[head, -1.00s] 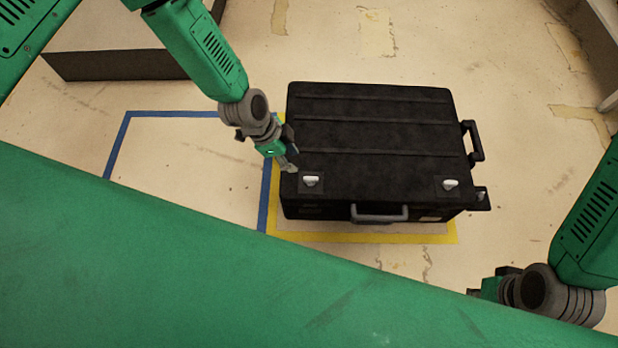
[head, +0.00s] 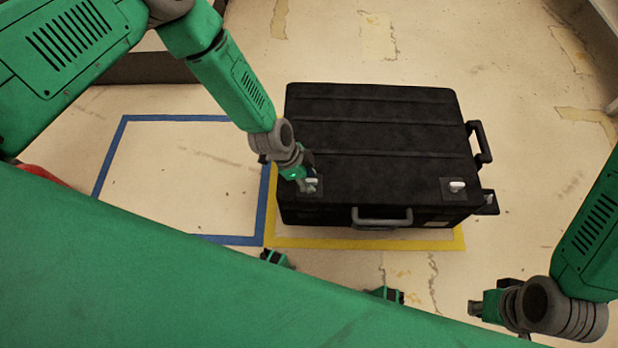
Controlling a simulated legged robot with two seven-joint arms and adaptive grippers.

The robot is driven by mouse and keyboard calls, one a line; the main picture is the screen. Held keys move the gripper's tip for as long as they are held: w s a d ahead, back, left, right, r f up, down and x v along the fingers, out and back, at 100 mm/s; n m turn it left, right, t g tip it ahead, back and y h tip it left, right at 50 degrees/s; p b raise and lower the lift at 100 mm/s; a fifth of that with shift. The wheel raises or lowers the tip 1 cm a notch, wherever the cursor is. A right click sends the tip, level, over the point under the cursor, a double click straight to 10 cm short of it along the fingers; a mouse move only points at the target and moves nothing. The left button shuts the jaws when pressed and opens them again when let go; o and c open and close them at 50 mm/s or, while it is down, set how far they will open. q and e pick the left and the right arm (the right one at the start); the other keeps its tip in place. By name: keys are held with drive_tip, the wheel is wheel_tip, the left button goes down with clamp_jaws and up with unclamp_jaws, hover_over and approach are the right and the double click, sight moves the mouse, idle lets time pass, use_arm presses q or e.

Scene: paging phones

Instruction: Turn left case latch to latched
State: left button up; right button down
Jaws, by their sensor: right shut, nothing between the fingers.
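The black case (head: 375,135) lies closed on the floor with its handle (head: 382,217) toward me. The left case latch (head: 312,182) is a small pale tab near the case's front left corner. The right latch (head: 457,187) is a similar tab near the front right corner. My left gripper (head: 304,184) is right at the left latch and partly covers it. I cannot tell whether it touches the latch or how its fingers stand. My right gripper (head: 474,308) is shut and empty, low at the right, away from the case.
Yellow tape (head: 365,244) marks the floor around the case. A blue tape square (head: 180,118) to its left is empty. A dark-sided box (head: 150,68) stands at the upper left, partly behind my arm. The floor right of the case is clear.

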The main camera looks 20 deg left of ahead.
use_arm(q)
drive_tip(key=shift+d, duration=0.1)
clamp_jaws()
